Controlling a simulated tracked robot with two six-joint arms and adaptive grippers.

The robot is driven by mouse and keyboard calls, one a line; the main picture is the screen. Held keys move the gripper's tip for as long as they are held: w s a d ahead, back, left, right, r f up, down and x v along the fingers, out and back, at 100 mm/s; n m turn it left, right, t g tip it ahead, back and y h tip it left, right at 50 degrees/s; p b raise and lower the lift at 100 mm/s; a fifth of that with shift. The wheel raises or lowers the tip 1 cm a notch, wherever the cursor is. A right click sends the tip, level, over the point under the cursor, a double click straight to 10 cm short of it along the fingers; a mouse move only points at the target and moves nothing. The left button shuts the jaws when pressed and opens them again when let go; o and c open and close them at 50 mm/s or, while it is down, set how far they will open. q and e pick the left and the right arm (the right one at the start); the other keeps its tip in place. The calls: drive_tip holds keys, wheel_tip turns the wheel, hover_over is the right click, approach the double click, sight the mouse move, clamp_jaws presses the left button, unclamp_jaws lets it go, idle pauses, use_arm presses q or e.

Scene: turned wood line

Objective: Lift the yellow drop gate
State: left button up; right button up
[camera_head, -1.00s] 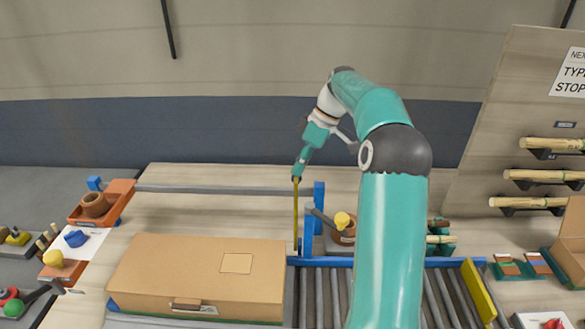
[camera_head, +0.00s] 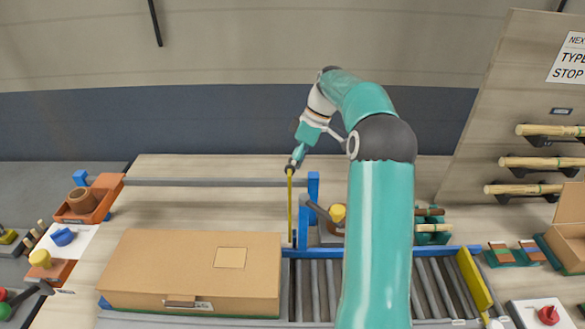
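The yellow drop gate (camera_head: 290,210) stands upright as a thin strip, seen nearly edge-on, between a large cardboard box (camera_head: 190,275) and the roller conveyor (camera_head: 325,285). Its lower end is near the conveyor rail, and I cannot tell whether it is raised. My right arm comes up from the bottom and bends over to the left. My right gripper (camera_head: 290,169) points down and its fingertips are at the top end of the gate. I see no gap between the fingers, but they are too small to tell whether they grip it. My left gripper is not in view.
Blue posts (camera_head: 313,190) stand close to the right of the gate, and a grey rail (camera_head: 220,182) runs behind the box. A yellow tilted plate (camera_head: 474,280) is at the conveyor's right. Orange trays (camera_head: 101,199) lie at left. Turned wood rods (camera_head: 545,162) hang at right.

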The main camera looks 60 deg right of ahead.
drive_tip(key=v, duration=0.7)
idle(0.3)
drive_tip(key=shift+d+r, duration=0.1)
idle(0.3)
